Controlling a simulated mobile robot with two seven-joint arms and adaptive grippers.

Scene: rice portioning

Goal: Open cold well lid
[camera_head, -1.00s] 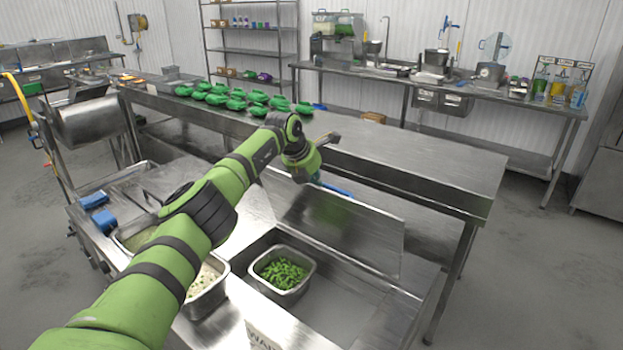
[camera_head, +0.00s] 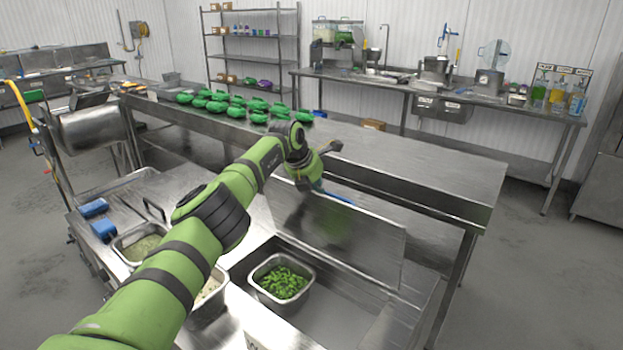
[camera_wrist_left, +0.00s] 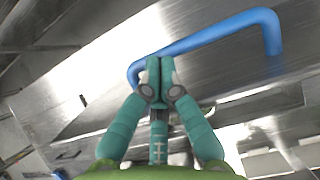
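The cold well lid (camera_head: 350,238) is a flat metal panel, raised on edge and tilted along the back of the well. Its blue handle (camera_head: 340,198) is on the far side, partly hidden by the lid. In the left wrist view the handle (camera_wrist_left: 215,33) is a bent blue bar on bare metal. My left gripper (camera_head: 308,187) is behind the lid's upper left edge. In the wrist view its teal fingers (camera_wrist_left: 160,75) are closed together at the handle's left end, which they partly cover. My right gripper is not in view.
The open well (camera_head: 335,318) holds a metal pan (camera_head: 262,293) of green pieces at its left. Other food pans sit partly behind my arm. A long metal table (camera_head: 430,170) with green bowls (camera_head: 218,106) stands close behind the lid. Blue objects (camera_head: 94,208) lie left.

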